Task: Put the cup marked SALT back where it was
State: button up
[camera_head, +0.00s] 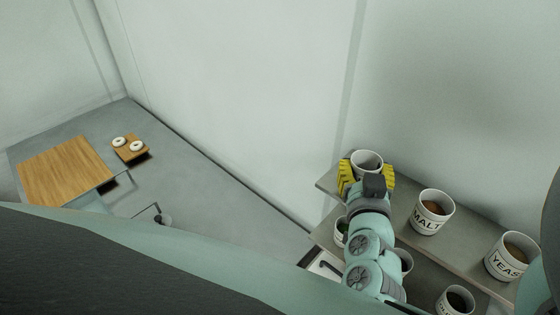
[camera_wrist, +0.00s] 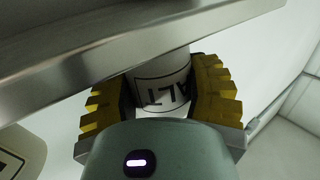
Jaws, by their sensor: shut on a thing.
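A white cup (camera_head: 367,157) is between the yellow fingers of my gripper (camera_head: 366,174), at the left end of the upper shelf (camera_head: 394,200). My gripper is shut on it. The cup looks about upright in the head view. I cannot tell whether its base touches the shelf.
A cup marked MALT (camera_head: 432,212) and a cup marked YEAS, partly cut off (camera_head: 510,258), stand to the right on the upper shelf. More cups (camera_head: 457,301) are lower down, partly hidden by my arm. A wooden table (camera_head: 65,170) and two bagels (camera_head: 137,147) are far left.

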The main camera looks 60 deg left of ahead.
jog(key=shift+d+f, duration=0.1)
jog(key=shift+f, duration=0.35)
jog(key=shift+f, duration=0.2)
jog(key=o, duration=1.1)
jog(key=shift+r, duration=0.1)
jog(key=shift+r, duration=0.15)
jog(key=shift+p+v, duration=1.45)
jog(key=shift+v, duration=4.55)
